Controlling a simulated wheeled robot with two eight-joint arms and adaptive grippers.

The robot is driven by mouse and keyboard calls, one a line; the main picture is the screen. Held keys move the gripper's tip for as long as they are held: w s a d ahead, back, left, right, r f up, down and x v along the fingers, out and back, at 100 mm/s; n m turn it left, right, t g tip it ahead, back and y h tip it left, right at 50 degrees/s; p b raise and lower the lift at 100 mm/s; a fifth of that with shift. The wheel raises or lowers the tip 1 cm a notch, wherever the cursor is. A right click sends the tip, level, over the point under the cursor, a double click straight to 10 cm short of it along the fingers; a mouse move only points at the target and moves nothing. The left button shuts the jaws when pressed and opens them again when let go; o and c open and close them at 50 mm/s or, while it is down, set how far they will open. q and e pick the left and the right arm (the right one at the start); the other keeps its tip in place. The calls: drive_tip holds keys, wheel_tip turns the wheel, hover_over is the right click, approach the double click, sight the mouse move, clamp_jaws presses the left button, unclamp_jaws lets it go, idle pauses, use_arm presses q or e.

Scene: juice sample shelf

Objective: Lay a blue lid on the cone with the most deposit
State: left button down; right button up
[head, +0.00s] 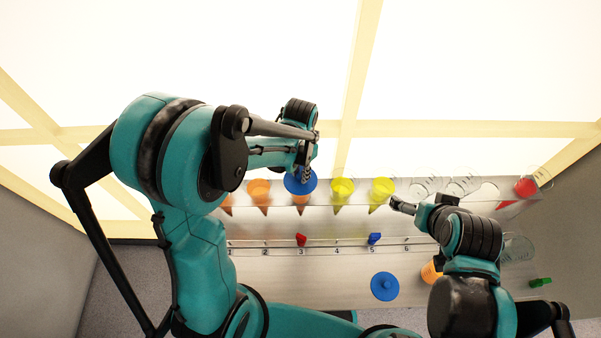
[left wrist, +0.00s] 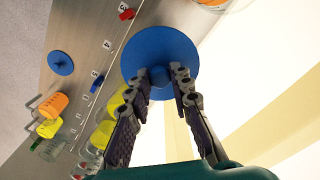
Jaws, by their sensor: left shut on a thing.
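My left gripper (head: 303,174) is shut on the knob of a blue lid (head: 299,187), also seen in the left wrist view (left wrist: 158,45). The lid is over the mouth of the orange cone (head: 300,199) at label 3; I cannot tell whether it touches the rim. To its left is another orange cone (head: 258,190), to its right two yellow cones (head: 341,190) (head: 381,190). Deposit amounts are too small to tell. A second blue lid (head: 385,286) lies on the lower surface. My right gripper (head: 402,206) is near the right yellow cone; its jaws are unclear.
The numbered rail (head: 318,244) bears a red clip (head: 301,240) near 3 and a blue clip (head: 374,238) near 5. Clear cones (head: 459,186) and a red one (head: 527,187) stand right. A green piece (head: 540,282) lies far right. The lower surface left of the second lid looks clear.

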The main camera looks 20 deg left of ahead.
use_arm(q)
drive_tip(key=shift+w+f, duration=0.1)
drive_tip(key=shift+f, duration=0.15)
drive_tip(key=shift+f, duration=0.15)
drive_tip(key=c, duration=1.4)
unclamp_jaws()
drive_tip(key=shift+o, duration=0.2)
